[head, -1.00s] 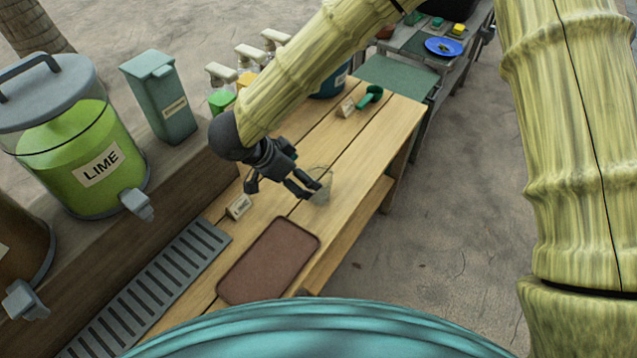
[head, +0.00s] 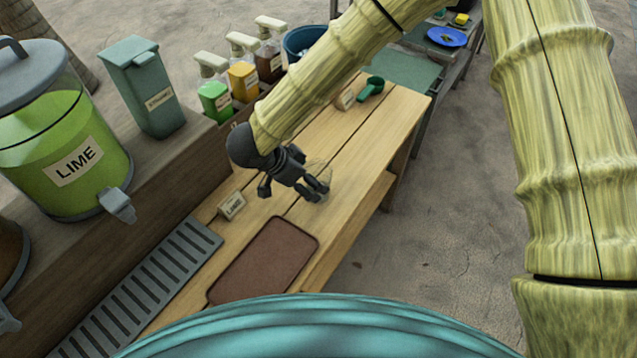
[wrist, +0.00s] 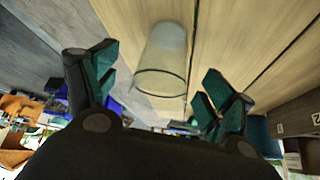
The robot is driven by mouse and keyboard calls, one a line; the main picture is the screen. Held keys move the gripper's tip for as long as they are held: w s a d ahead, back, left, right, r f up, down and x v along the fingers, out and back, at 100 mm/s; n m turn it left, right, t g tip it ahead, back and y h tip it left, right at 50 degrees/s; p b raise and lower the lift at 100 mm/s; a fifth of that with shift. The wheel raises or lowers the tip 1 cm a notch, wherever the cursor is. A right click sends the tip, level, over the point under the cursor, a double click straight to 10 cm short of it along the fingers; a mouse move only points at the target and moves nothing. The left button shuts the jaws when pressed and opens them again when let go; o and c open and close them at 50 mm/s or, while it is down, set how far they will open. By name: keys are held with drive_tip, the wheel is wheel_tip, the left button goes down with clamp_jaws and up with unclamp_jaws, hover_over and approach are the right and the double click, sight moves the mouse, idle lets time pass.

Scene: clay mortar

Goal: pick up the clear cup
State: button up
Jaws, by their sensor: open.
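The clear cup (wrist: 161,64) stands on the wooden table (head: 372,125). In the wrist view it lies between and beyond the two fingers of my gripper (wrist: 158,85), with gaps on both sides. My gripper is open and empty. In the head view my gripper (head: 318,189) is low over the table and covers much of the cup (head: 320,170), whose faint edge shows behind the fingers. I cannot tell from the head view how far the fingers reach around it.
A brown tray (head: 264,261) lies in front of my gripper. A small lime card (head: 231,205) stands left of it. A green scoop (head: 371,88) lies farther back. The table's right edge is near the cup.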

drive_tip(key=shift+w+r+p+x, duration=0.1)
drive_tip(key=shift+w+p+x, duration=0.1)
drive_tip(key=shift+x, duration=0.7)
drive_tip(key=shift+w+r+p+x, duration=0.15)
drive_tip(key=shift+p+x, duration=0.1)
drive_tip(key=shift+x, duration=0.65)
drive_tip(key=shift+w+r+p+x, duration=0.1)
drive_tip(key=shift+w+p+x, duration=0.1)
drive_tip(key=shift+x, duration=0.7)
drive_tip(key=shift+d, duration=0.2)
drive_tip(key=c, duration=1)
